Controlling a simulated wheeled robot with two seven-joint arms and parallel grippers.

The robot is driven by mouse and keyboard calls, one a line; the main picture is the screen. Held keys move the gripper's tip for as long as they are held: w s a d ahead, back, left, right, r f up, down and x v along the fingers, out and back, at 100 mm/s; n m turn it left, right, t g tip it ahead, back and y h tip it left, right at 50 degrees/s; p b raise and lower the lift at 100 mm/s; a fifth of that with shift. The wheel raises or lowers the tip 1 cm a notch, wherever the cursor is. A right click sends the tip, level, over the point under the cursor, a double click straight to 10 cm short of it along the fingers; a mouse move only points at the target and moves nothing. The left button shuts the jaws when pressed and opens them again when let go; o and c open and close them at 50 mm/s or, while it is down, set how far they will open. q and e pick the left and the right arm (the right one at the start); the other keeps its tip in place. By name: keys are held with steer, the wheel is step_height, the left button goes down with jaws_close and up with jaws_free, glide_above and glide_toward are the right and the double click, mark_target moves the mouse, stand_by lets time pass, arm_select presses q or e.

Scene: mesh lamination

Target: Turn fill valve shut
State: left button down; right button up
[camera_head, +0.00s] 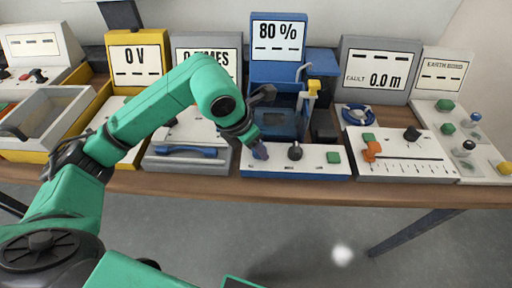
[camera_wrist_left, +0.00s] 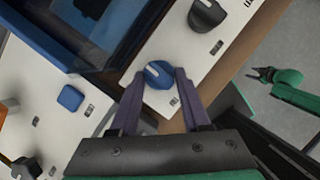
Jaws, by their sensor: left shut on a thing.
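The blue station (camera_head: 278,75) has a display reading 80 %. On its white front panel (camera_head: 315,160) is a blue knob (camera_wrist_left: 158,75) with a pale pointer mark. My left gripper (camera_head: 260,152) reaches down to the panel's left end. In the left wrist view its two purple fingers are shut on the blue knob, one on each side. In the head view the gripper hides this knob. A black knob (camera_head: 295,151) sits to its right, and it also shows in the left wrist view (camera_wrist_left: 207,15). My right gripper (camera_wrist_left: 262,74) shows small at the right of the wrist view, away from the panel.
A yellow-topped tap (camera_head: 314,87) stands by the blue tank. A green button (camera_head: 333,157) is at the panel's right end. A grey tray (camera_head: 45,120) is at far left.

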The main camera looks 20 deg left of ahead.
arm_select(q)
steer(key=shift+r+n, duration=0.1)
steer(key=shift+n, duration=0.3)
steer(key=shift+c, duration=1.9)
jaws_free()
steer(key=v, duration=1.4)
steer(key=shift+s+r, duration=0.2)
steer(key=shift+s, duration=0.05)
